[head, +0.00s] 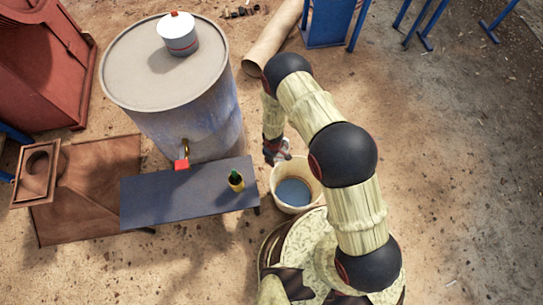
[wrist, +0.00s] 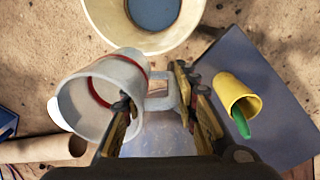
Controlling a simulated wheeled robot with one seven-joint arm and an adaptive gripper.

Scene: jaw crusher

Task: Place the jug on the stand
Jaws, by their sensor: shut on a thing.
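The jug (wrist: 95,95) is whitish with a red band. It is tilted, with its open mouth facing the wrist camera. My gripper (wrist: 154,86) is shut on the jug's handle (wrist: 160,103). In the head view the jug (head: 284,147) is small and partly hidden by my gripper (head: 275,150), above the ground near the bucket. A low blue-grey bench (head: 165,196), which looks like the stand, is left of my gripper. It also shows at the right in the wrist view (wrist: 255,75). Jug and bench are apart.
A cream bucket (head: 277,182) with bluish liquid stands right of the bench. A yellow cup (head: 237,182) with something green is on the bench. A large drum (head: 180,110) with a red-handled tap (head: 182,164) stands behind, a white red-banded pot (head: 178,38) on top.

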